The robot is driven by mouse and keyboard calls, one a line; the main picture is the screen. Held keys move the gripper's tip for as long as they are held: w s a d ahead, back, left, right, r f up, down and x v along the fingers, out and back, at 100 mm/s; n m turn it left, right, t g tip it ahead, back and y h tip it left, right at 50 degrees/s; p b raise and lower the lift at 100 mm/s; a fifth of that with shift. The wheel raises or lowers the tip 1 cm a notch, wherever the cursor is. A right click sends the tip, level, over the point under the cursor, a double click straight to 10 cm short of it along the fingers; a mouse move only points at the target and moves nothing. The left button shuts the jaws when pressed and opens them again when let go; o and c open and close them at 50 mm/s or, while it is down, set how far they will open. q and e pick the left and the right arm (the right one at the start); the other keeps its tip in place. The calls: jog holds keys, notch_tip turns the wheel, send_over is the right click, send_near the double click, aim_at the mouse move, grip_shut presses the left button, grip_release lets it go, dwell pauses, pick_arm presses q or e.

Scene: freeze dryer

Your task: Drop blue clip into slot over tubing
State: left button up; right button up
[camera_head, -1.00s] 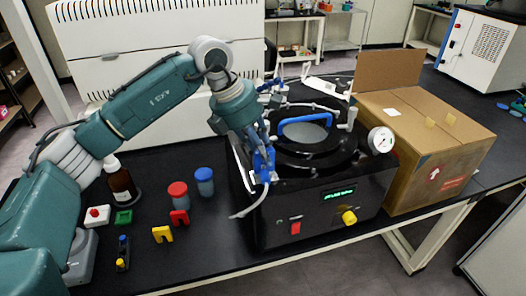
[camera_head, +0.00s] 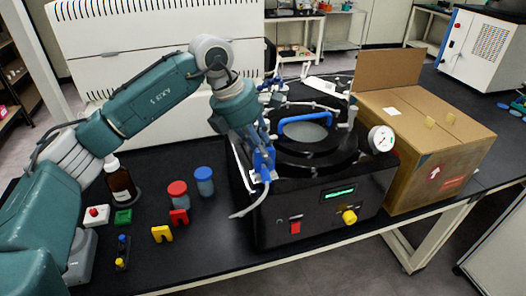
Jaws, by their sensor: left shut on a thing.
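My left gripper (camera_head: 262,163) points down at the left edge of the black freeze dryer (camera_head: 290,208). It is shut on the blue clip (camera_head: 262,168), which is partly hidden by the fingers. White tubing (camera_head: 252,206) hangs from just below the clip and curves down to the left, ending in front of the machine's left side. The slot is hidden behind the clip and gripper, and I cannot tell whether the clip touches it. My right gripper is not in view.
A red clip (camera_head: 179,217) and a yellow clip (camera_head: 162,233) stand on the black bench. Red-lidded (camera_head: 177,189) and blue-lidded (camera_head: 204,182) jars and a brown bottle (camera_head: 121,183) are left of the machine. A cardboard box (camera_head: 425,160) stands on its right.

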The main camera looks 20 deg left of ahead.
pick_arm(q)
jog(key=shift+d+f+b, duration=0.15)
jog(key=shift+f+b, duration=0.2)
jog(key=shift+f, duration=0.05)
dwell(0.7)
jog(key=shift+s+f+b, duration=0.35)
jog(key=shift+f+b, duration=0.15)
jog(key=shift+f, duration=0.25)
dwell(0.4)
jog(key=o, duration=0.4)
jog(key=shift+w, duration=0.1)
dwell(0.3)
jog(key=shift+r, duration=0.1)
